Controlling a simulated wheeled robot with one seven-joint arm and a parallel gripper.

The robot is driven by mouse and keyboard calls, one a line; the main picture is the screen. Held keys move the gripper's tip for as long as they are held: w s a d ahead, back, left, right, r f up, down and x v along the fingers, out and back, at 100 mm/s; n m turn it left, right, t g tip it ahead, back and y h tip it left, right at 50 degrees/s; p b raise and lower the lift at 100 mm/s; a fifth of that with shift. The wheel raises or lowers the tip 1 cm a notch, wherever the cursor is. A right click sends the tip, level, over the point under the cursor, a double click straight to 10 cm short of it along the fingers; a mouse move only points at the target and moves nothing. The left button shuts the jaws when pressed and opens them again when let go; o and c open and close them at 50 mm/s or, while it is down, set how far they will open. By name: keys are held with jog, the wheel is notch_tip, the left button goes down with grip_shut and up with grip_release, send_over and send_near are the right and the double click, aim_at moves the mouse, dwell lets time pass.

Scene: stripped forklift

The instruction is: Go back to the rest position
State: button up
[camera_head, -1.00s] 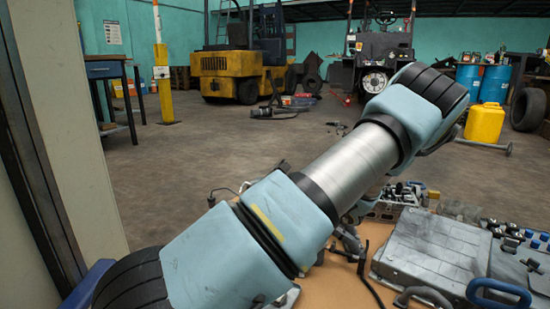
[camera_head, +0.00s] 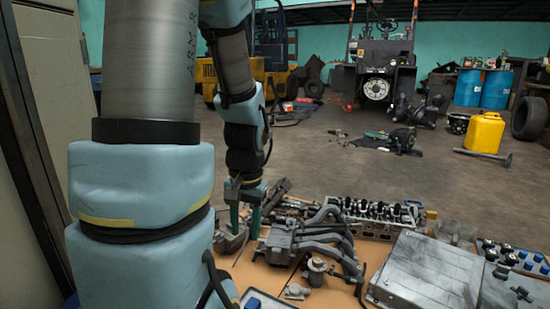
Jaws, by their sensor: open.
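My arm stands tall on the left of the head view, its upper links close to the camera and its forearm hanging down behind them. My gripper (camera_head: 245,222) points down over the far left part of the workbench. Its two greenish fingers are apart. A grey metal part lies just below and around the fingertips; I cannot tell whether they touch it. I see nothing held between the fingers.
The workbench (camera_head: 376,262) holds a grey manifold (camera_head: 312,240), a cylinder head (camera_head: 370,215) and a large metal case (camera_head: 425,268). A pale cabinet (camera_head: 52,110) stands close on the left. Beyond are open floor, a yellow can (camera_head: 484,132) and a stripped forklift (camera_head: 383,75).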

notch_tip(320, 180, up, 41)
jog(key=s+n+h+p, duration=0.1)
jog(key=s+n+p, duration=0.1)
jog(key=p, duration=3.6)
jog(key=shift+t+p, duration=0.3)
jog(key=shift+p, duration=0.05)
